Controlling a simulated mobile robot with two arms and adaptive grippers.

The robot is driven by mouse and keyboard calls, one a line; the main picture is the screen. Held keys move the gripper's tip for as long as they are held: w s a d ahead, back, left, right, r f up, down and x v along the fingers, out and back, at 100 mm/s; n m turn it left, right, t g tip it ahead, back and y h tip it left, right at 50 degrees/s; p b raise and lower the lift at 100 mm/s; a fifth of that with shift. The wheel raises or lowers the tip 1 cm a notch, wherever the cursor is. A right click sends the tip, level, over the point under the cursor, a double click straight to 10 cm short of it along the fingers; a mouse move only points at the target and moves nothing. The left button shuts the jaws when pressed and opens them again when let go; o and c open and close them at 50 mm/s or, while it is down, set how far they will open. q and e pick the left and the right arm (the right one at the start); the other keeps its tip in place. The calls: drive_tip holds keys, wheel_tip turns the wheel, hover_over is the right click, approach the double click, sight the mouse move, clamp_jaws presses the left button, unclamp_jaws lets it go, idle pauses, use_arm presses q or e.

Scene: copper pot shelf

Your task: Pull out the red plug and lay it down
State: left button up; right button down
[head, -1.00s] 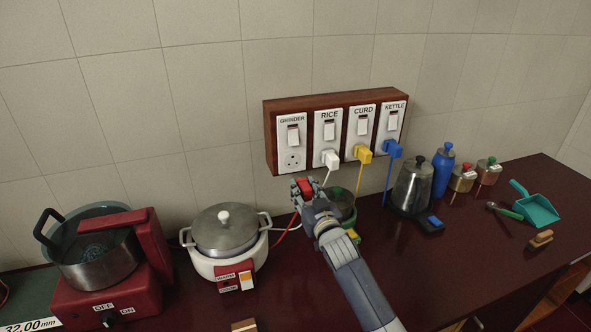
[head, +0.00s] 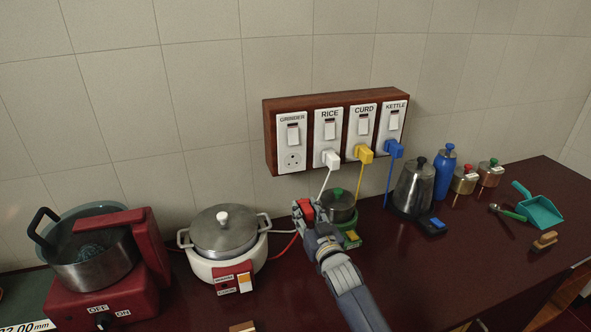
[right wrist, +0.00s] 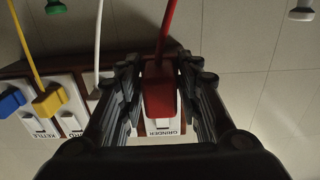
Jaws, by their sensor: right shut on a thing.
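The red plug (head: 306,211) is out of the board and held between the fingers of my right gripper (head: 304,212). In the right wrist view the red plug (right wrist: 160,92) sits between both fingers of my right gripper (right wrist: 159,85), with its red cord running up the picture. In the head view the red cord (head: 287,243) runs left toward the grinder side. The GRINDER socket (head: 292,161) is empty. The plug is held above the counter, in front of the wall and just left of the small pot; its exact height is hard to tell. My left gripper is not in view.
White (head: 331,159), yellow (head: 364,154) and blue (head: 394,149) plugs sit in the other sockets. A rice cooker (head: 225,272) stands left, a small lidded pot (head: 339,206) right beside the gripper, a kettle (head: 415,187) farther right. Bare dark counter (head: 450,262) lies front right.

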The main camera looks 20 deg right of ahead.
drive_tip(key=b, duration=0.5)
hover_over(307, 278)
wheel_tip(307, 278, down, 10)
drive_tip(key=shift+s, duration=0.15)
idle(0.7)
drive_tip(key=shift+d+r, duration=0.1)
drive_tip(key=shift+w+f+m+g+h, duration=0.1)
drive_tip(key=shift+f+m+g+h, duration=0.15)
drive_tip(key=shift+m+g+h, duration=0.7)
drive_tip(key=shift+w+f+m+g+h, duration=0.1)
drive_tip(key=shift+f+m+g+h, duration=0.1)
drive_tip(key=shift+m+g+h, duration=0.75)
drive_tip(key=shift+w+f+m+g+h, duration=0.1)
drive_tip(key=shift+f+m+g+h, duration=0.3)
drive_tip(key=shift+g, duration=1)
drive_tip(key=shift+s+r, duration=0.1)
drive_tip(key=shift+r, duration=0.1)
drive_tip(key=shift+f, duration=0.1)
drive_tip(key=shift+f+b, duration=2.4)
drive_tip(key=shift+f, duration=0.9)
drive_tip(key=shift+f, duration=0.2)
